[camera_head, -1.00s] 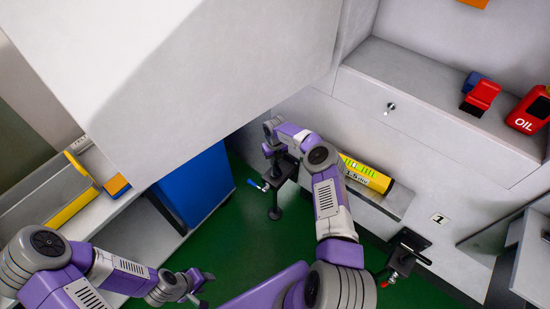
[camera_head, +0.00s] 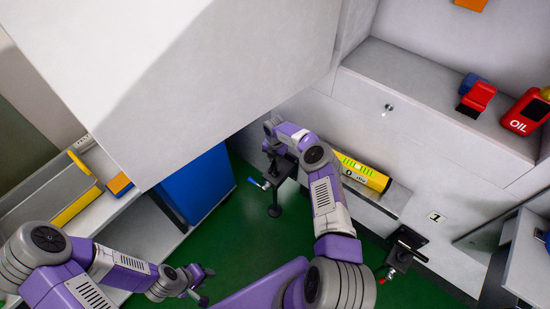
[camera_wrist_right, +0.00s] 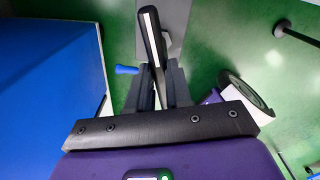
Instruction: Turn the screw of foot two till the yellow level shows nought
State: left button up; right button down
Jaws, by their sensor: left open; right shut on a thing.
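The yellow level (camera_head: 362,172) lies on a ledge of the machine, with a green vial and a dark display too small to read surely. Foot two (camera_head: 274,208), a black bracket and post with a round pad, stands over the green floor left of the level. A blue-tipped handle (camera_head: 257,183) sticks out at its left and shows in the right wrist view (camera_wrist_right: 126,70). My left gripper (camera_head: 206,286) is open and empty, low at the left.
A blue cabinet (camera_head: 195,185) is left of foot two. A large grey housing (camera_head: 180,80) hangs above.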

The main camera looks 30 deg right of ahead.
jog(key=shift+m, duration=0.3)
jog(key=c, duration=1)
grip_release()
jog(key=shift+c, duration=0.2)
notch_tip(320, 180, up, 8)
jog(key=p, duration=0.2)
jog(key=shift+f+p, duration=0.2)
jog(key=shift+p, duration=0.1)
